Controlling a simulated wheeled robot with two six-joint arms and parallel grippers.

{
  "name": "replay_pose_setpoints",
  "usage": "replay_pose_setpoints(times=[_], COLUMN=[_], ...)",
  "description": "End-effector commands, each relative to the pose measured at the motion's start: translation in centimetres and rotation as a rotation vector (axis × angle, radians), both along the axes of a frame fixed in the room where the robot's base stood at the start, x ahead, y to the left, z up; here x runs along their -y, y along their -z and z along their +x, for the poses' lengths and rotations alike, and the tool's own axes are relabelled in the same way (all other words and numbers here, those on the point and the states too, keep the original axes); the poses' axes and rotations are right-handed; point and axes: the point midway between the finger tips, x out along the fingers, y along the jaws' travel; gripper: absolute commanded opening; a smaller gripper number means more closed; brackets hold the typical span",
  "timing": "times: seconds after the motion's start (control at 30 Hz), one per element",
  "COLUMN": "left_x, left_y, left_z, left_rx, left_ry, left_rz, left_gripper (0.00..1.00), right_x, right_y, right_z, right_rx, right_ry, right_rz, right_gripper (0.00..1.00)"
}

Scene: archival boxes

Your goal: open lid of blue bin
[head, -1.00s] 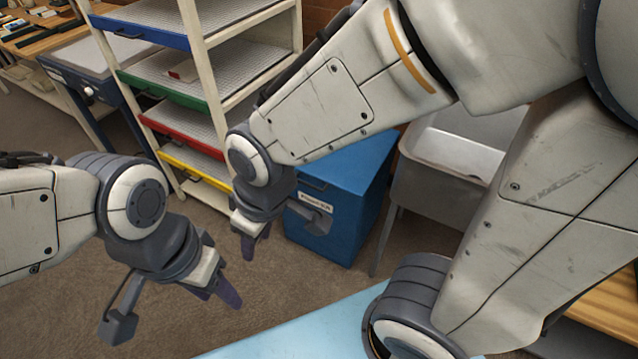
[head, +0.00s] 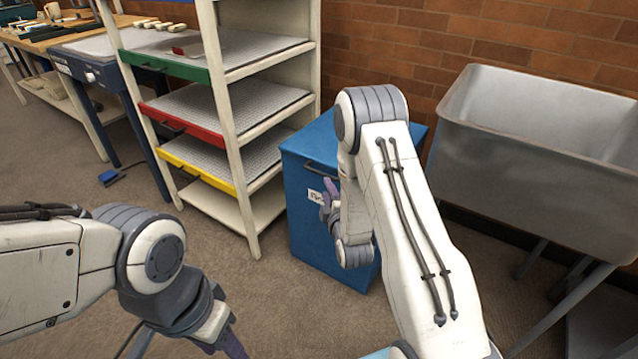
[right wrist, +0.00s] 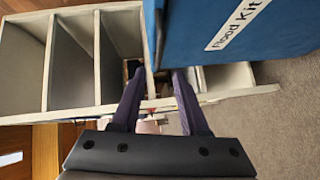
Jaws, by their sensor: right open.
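The blue bin (head: 303,222) stands on the floor between the shelf rack and the metal sink. Its lid (head: 307,148) is shut, with a dark handle at the upper front edge. My right gripper (head: 329,197) is in front of the bin's front face, by the white label, partly hidden by my arm. In the right wrist view the open right gripper (right wrist: 155,72) holds nothing; the bin (right wrist: 195,40) with its "Flood Kit" label (right wrist: 238,24) fills the upper right. I cannot tell whether the fingers touch it. My left gripper (head: 232,343) is at the bottom, cut off by the edge.
The shelf rack (head: 235,150) with coloured trays stands just left of the bin. The metal sink (head: 530,150) stands to its right, with a brick wall (head: 420,45) behind. Workbenches are at the far left. The carpet (head: 245,285) before the bin is clear.

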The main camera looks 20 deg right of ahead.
Motion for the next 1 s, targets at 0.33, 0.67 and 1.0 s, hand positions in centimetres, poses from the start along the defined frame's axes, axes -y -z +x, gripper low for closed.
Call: replay_pose_setpoints(times=[0.33,0.67,1.0], left_x=[0.0,0.0,0.0], left_y=[1.1,1.8,1.8], left_z=[0.0,0.0,0.0], left_rx=[0.001,0.000,0.000], left_ry=[0.000,0.000,0.000], left_rz=[-0.001,0.000,0.000], left_gripper=[0.50,0.50,0.50], right_x=[0.6,1.0,1.1], right_y=[0.8,1.3,1.3], right_z=[5.8,9.6,9.9], right_rx=[0.006,0.003,0.001], right_ry=[0.000,-0.001,-0.001], right_rz=[-0.002,0.000,0.000], right_gripper=[0.44,0.44,0.36])
